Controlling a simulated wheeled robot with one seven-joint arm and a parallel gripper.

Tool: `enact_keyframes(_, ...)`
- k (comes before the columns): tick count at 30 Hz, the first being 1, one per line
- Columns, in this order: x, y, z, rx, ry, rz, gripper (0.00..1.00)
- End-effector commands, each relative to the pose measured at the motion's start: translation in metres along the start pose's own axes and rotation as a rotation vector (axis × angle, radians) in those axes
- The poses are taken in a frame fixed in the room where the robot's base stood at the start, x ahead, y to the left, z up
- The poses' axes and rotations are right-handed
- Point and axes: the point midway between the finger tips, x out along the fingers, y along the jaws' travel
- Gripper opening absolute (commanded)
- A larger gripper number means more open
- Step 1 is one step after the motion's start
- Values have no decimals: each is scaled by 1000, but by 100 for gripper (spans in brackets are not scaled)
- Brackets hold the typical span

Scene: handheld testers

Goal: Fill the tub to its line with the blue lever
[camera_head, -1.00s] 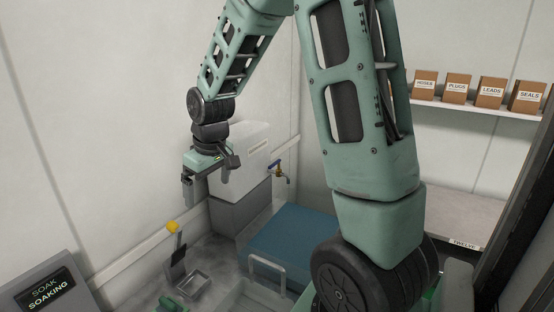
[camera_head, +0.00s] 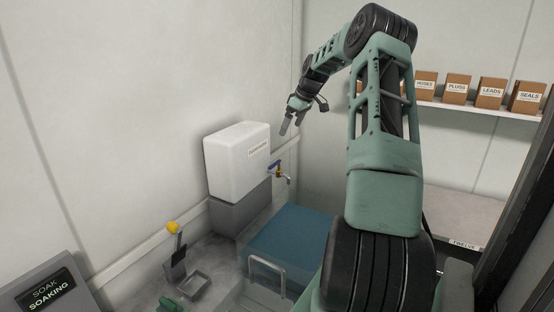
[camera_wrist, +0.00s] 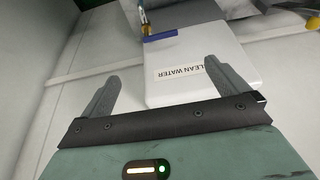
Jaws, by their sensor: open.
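The blue lever (camera_head: 275,166) sits on a brass tap on the right side of a white water tank (camera_head: 236,160). The lever also shows at the top of the wrist view (camera_wrist: 160,36), beyond the fingertips. My gripper (camera_head: 291,127) is open and empty, above and slightly right of the lever, pointing down and apart from it. Its two spread fingers show in the wrist view (camera_wrist: 163,68). Below the tap is a flat blue surface (camera_head: 290,240); I cannot tell whether it is the tub's water or a cover. No fill line is readable.
A clear basin with a metal handle (camera_head: 267,262) is at the front. A yellow-tipped lever (camera_head: 173,228) stands by a small tray (camera_head: 193,285) at left. Boxes (camera_head: 457,88) stand on the right shelf. Walls lie close behind the tank.

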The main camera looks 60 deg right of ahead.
Motion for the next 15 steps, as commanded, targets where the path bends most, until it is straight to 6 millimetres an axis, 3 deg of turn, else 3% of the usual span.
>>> enact_keyframes(15, 104, -2, -1, 1, -3, -4, 99)
